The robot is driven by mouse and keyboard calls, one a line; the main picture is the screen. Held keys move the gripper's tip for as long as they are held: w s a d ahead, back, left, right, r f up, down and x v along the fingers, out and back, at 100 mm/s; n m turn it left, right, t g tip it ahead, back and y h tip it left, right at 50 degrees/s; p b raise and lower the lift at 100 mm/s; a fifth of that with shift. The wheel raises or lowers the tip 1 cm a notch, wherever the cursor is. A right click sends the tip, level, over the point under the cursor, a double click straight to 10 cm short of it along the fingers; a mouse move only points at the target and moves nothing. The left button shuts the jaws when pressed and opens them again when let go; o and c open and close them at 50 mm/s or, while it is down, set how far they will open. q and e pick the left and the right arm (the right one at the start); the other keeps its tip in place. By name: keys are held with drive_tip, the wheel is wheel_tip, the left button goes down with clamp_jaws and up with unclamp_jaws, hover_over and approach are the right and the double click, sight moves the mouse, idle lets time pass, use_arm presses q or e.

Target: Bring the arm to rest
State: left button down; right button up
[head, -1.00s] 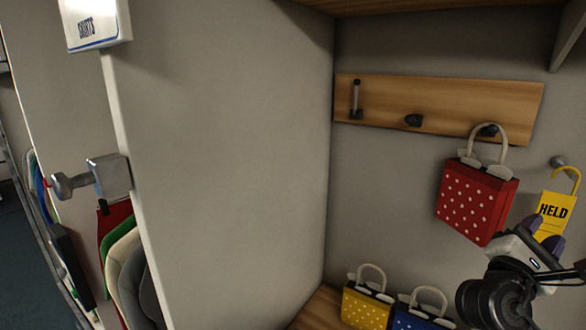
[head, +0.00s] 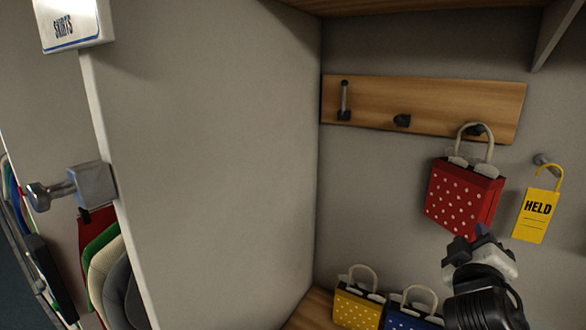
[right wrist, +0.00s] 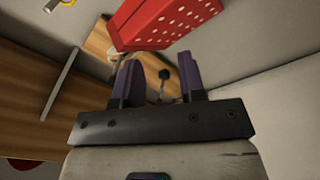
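My right gripper (head: 478,240) is in the lower right of the head view, in front of and below the red polka-dot bag. In the right wrist view its two purple fingers (right wrist: 158,78) stand apart with nothing between them. The red bag (head: 462,198) hangs by its handle from the right peg of a wooden rack (head: 440,104). It also shows above the fingers in the right wrist view (right wrist: 165,22). A yellow tag (head: 535,215) reading HELD hangs from a round knob to the right. My left gripper is not in view.
A yellow bag (head: 357,306) and a blue bag (head: 408,315) stand on a wooden shelf below. A grey panel (head: 210,150) fills the middle left. A metal knob (head: 52,194), a SHIRTS sign (head: 70,24) and hanging clothes (head: 105,265) are at the left.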

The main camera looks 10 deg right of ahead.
drive_tip(key=s+a+f+g+y, duration=0.15)
drive_tip(key=a+f+y, duration=0.3)
drive_tip(key=f, duration=0.45)
drive_tip(key=s+a+f+g+y, duration=0.1)
drive_tip(key=s+a+f+y, duration=0.2)
drive_tip(key=a+f, duration=0.35)
drive_tip(key=s+a+f+g+y, duration=0.1)
drive_tip(key=s+a+f+y, duration=0.2)
drive_tip(key=f, duration=0.7)
drive_tip(key=s+a+f+g+y, duration=0.1)
drive_tip(key=s+a+f+g, duration=0.1)
drive_tip(key=s+f, duration=0.8)
drive_tip(key=s+a+f+m+g+y, duration=0.1)
drive_tip(key=s+a+f+g, duration=0.2)
drive_tip(key=s+f, duration=0.8)
drive_tip(key=shift+s+a+g, duration=0.35)
drive_tip(key=shift+s+g, duration=0.35)
drive_tip(key=shift+g, duration=0.45)
